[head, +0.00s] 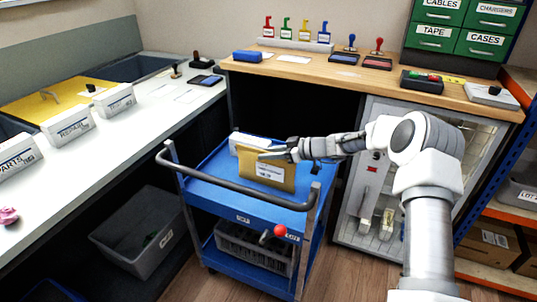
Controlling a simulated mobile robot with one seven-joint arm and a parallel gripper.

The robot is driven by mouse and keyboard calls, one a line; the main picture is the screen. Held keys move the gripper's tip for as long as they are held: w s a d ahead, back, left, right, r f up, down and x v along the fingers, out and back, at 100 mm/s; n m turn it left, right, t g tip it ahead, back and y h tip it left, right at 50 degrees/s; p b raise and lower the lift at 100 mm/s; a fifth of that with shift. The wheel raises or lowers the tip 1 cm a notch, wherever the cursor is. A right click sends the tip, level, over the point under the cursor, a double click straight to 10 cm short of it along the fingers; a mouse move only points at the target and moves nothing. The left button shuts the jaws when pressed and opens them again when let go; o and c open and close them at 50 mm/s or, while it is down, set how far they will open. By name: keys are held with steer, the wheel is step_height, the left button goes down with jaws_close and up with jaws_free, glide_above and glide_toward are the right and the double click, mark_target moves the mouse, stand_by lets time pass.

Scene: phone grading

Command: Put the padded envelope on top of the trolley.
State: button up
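The padded envelope (266,174) is tan with a white label and stands roughly upright over the blue top of the trolley (213,189). My gripper (277,153) comes in from the right at the envelope's upper edge. One finger lies across the envelope's front, and the gripper looks shut on it. The other finger is mostly hidden. I cannot tell whether the envelope's lower edge touches the trolley top or hangs just above it.
A white item (240,140) is behind the envelope. The trolley's grey handle (235,187) runs along its near side, and a grey basket (250,247) sits on its lower shelf. A white counter (120,140) stands left, a wooden bench (310,72) behind, and a glass-fronted cabinet (385,190) right.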

steer(key=o, duration=0.3)
steer(key=p+v, duration=0.2)
steer(key=v, duration=1)
steer(key=s+r+m+g+h, duration=0.1)
steer(key=s+r+m+h, duration=0.15)
steer(key=s+r, duration=0.5)
steer(key=s+r+m+g+h, duration=0.15)
steer(key=s+r+h, duration=0.25)
steer(key=s, duration=0.6)
steer(key=s+d+r+m+t+h, duration=0.1)
steer(key=s+d+r+m+h, duration=0.15)
steer(key=s, duration=0.55)
steer(key=s+d+r+m+t+h, duration=0.1)
steer(key=s+d+m+h, duration=0.2)
steer(key=s, duration=0.4)
steer(key=s+d+r+m+t+h, duration=0.1)
steer(key=s+d+m+t, duration=0.15)
steer(key=s+m, duration=0.4)
step_height(320, 180, up, 22)
steer(key=n+g+p, duration=0.1)
steer(key=n+p, duration=0.1)
steer(key=p, duration=2)
steer(key=shift+s+d+r, duration=0.15)
steer(key=shift+s+d, duration=0.2)
steer(key=shift+d, duration=0.1)
